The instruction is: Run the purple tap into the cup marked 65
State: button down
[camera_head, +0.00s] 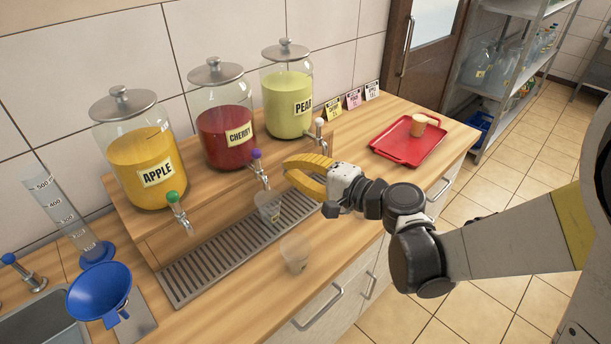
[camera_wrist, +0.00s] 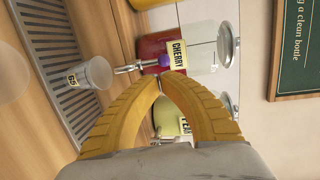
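The purple tap (camera_head: 256,154) is on the front of the red CHERRY jar (camera_head: 226,133). Its purple knob (camera_wrist: 165,60) shows just beyond my fingertips in the wrist view. The clear cup marked 65 (camera_wrist: 90,74) stands upright on the drip tray, below the purple tap's spout; it also shows in the head view (camera_head: 268,207). I see no red liquid in it. My gripper (camera_head: 287,166) has its yellow fingers closed together at the tips (camera_wrist: 160,79). It is just right of the purple knob in the head view, apparently holding nothing.
A second clear cup (camera_head: 296,254) stands on the counter in front of the drip tray (camera_head: 205,270). The APPLE jar (camera_head: 143,165) has a green tap; the PEAR jar (camera_head: 288,103) has a white one. A red tray (camera_head: 397,151) holds a small tan cup. A blue funnel (camera_head: 98,292) is at left.

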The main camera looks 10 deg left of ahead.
aim_at(260, 156)
jog(key=b+x, duration=0.1)
jog(key=x, duration=0.6)
jog(key=shift+b, duration=0.3)
jog(key=shift+r, duration=0.15)
jog(key=shift+w+a+g+h+p, duration=0.15)
jog(key=shift+g+h+p, duration=0.15)
jog(key=shift+p, duration=0.35)
